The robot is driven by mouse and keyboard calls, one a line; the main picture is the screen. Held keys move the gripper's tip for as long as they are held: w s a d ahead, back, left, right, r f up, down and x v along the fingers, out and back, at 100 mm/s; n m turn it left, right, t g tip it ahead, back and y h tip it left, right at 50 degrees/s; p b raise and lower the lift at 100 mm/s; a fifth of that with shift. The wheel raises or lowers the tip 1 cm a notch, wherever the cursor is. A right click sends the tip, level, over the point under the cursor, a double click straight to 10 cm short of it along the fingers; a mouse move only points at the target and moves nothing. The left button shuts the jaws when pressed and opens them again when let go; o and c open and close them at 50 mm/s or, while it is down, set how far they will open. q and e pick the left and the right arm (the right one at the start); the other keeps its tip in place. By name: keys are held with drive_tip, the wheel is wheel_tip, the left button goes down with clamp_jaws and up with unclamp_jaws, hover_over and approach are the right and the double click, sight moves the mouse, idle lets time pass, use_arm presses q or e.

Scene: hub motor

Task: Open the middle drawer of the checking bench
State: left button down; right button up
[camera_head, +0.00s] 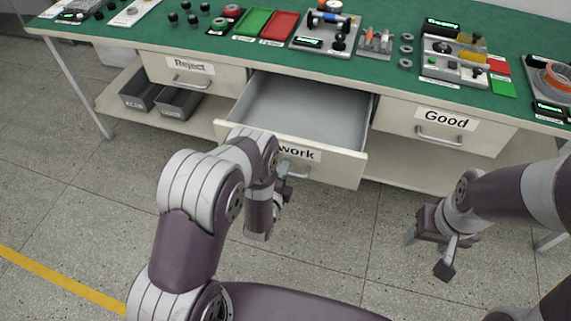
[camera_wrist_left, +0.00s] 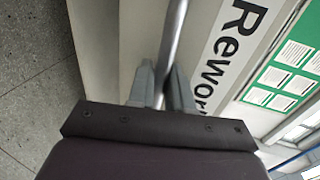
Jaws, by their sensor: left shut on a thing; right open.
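The middle drawer (camera_head: 307,112) of the checking bench (camera_head: 395,76) is pulled out, and its grey inside shows empty. Its front carries a label partly hidden by my left arm; in the left wrist view the label reads "Rework" (camera_wrist_left: 238,40). My left gripper (camera_head: 283,187) is at the drawer front. In the left wrist view its fingers (camera_wrist_left: 163,90) are shut around the metal bar handle (camera_wrist_left: 174,45). My right gripper (camera_head: 427,250) is open and empty, low in front of the "Good" drawer and apart from it.
The "Reject" drawer (camera_head: 178,76) on the left and the "Good" drawer (camera_head: 441,127) on the right are closed. Grey bins (camera_head: 178,103) stand on the lower shelf. The green bench top holds trays, fixtures and parts. The floor in front is clear.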

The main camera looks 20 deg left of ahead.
use_arm(q)
drive_tip(key=shift+s, duration=0.4)
drive_tip(key=c, duration=1.2)
unclamp_jaws()
drive_tip(key=p+v, duration=0.1)
drive_tip(key=v, duration=1.1)
drive_tip(key=shift+s, duration=0.35)
